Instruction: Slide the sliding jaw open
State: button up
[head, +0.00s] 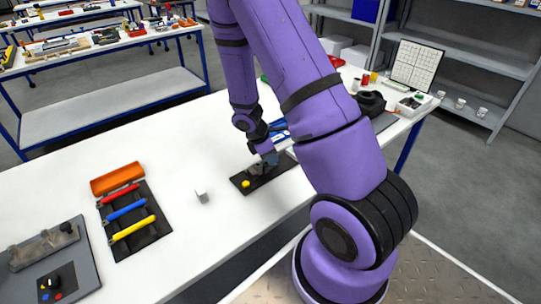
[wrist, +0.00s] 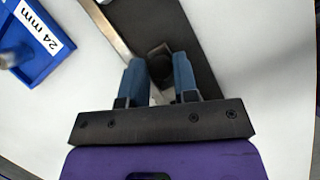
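A black base plate (head: 283,172) with a small grey vise (head: 257,169) lies on the white table in the head view. My gripper (head: 268,156) is down at the vise and hides part of it, so how far the sliding jaw stands open cannot be made out. In the wrist view the blue fingers of my gripper (wrist: 160,65) are apart, one on each side of a dark block (wrist: 160,63) that fills the gap between them. Whether they press on it cannot be seen. The dark plate (wrist: 187,28) runs beneath, with a metal strip (wrist: 104,30) beside it.
A yellow knob (head: 245,184) sits at the plate's near left end. Left are a small grey block (head: 201,196), a black tray (head: 151,241) with coloured-handled tools, and an orange case (head: 117,179). A blue bin (wrist: 30,40) labelled 24 mm stands close by in the wrist view.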

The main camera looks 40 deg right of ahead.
grip_shut()
jog(key=shift+d, duration=1.35)
jog(key=o, duration=0.5)
grip_release()
jog(key=shift+d, duration=0.1)
jog(key=shift+r, duration=0.1)
jog(key=v, duration=1)
jog(key=shift+r, duration=0.3)
